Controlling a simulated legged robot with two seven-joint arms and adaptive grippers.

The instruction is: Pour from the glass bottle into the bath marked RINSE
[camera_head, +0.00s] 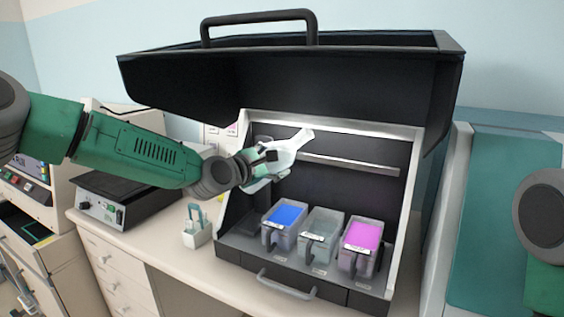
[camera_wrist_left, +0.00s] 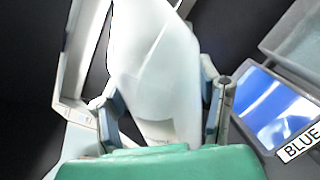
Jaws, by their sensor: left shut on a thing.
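My left gripper (camera_head: 262,166) is shut on the pale glass bottle (camera_head: 290,150) and holds it in the air inside the black cabinet. The bottle is tilted, with its neck pointing up and to the right. It also fills the middle of the left wrist view (camera_wrist_left: 155,55), between the two fingers. Below and right of it stand a blue bath (camera_head: 285,216), a clear greyish bath (camera_head: 319,231) in the middle and a magenta bath (camera_head: 360,240). The left wrist view shows BLUE on the blue bath's label (camera_wrist_left: 298,142). The other labels are too small to read. My right gripper is out of view.
The cabinet's raised black lid (camera_head: 290,85) hangs above the bottle. A metal rail (camera_head: 350,164) crosses the back wall. A small white holder (camera_head: 197,235) stands on the counter left of the cabinet, with a hotplate-like device (camera_head: 125,200) farther left.

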